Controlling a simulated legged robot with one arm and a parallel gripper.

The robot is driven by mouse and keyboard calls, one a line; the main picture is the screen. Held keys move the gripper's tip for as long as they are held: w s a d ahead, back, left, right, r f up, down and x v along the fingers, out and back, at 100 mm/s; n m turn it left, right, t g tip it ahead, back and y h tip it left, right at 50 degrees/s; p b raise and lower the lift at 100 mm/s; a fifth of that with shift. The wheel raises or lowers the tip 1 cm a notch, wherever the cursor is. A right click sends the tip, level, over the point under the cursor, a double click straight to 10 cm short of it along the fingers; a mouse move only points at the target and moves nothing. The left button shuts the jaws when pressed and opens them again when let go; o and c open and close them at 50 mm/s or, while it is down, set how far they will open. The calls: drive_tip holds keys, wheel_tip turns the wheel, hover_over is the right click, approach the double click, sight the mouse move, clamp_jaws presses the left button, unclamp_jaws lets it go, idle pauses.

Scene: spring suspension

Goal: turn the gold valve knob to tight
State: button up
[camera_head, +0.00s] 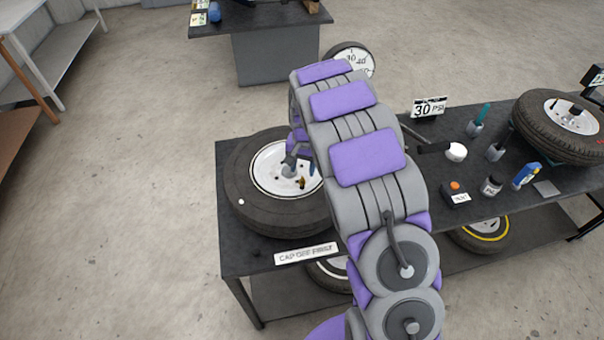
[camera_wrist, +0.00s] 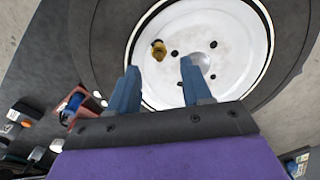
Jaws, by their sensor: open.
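The gold valve knob (camera_wrist: 158,49) stands on the white wheel hub (camera_wrist: 215,22) in the wrist view. It also shows small and dark gold in the head view (camera_head: 302,182), on the wheel at the left end of the black bench. My gripper (camera_wrist: 160,82) is open, with its two blue-grey fingers apart and nothing between them. The knob appears beyond the fingertips, between them sideways and nearer the left finger in the picture. I cannot tell how far the fingertips are from the hub. My arm covers the right part of this wheel in the head view.
A black tire (camera_head: 245,190) surrounds the hub. A "cap off first" label (camera_head: 305,254) is on the bench's front edge. To the right on the bench are a "30 PSI" sign (camera_head: 429,107), a blue bottle (camera_head: 526,175), small containers and another wheel (camera_head: 530,118).

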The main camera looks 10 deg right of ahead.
sight(304, 181)
wheel_tip(304, 181, up, 12)
drive_tip(key=shift+d+p, duration=0.2)
drive_tip(key=shift+p, duration=0.2)
drive_tip(key=shift+s+r, duration=0.1)
drive_tip(key=shift+s, duration=0.05)
drive_tip(key=s+r+n+g+b, duration=0.1)
drive_tip(key=s+r, duration=0.1)
drive_tip(key=s, duration=0.9)
drive_tip(key=s+r+n+b, duration=0.1)
drive_tip(key=s+r+b, duration=0.15)
drive_tip(key=s, duration=0.85)
drive_tip(key=s+f+n, duration=0.1)
drive_tip(key=s+f, duration=0.1)
drive_tip(key=s, duration=0.8)
drive_tip(key=s+f+n+g+b, duration=0.1)
drive_tip(key=s+f+n, duration=0.1)
drive_tip(key=s, duration=0.8)
drive_tip(key=shift+a+n, duration=0.3)
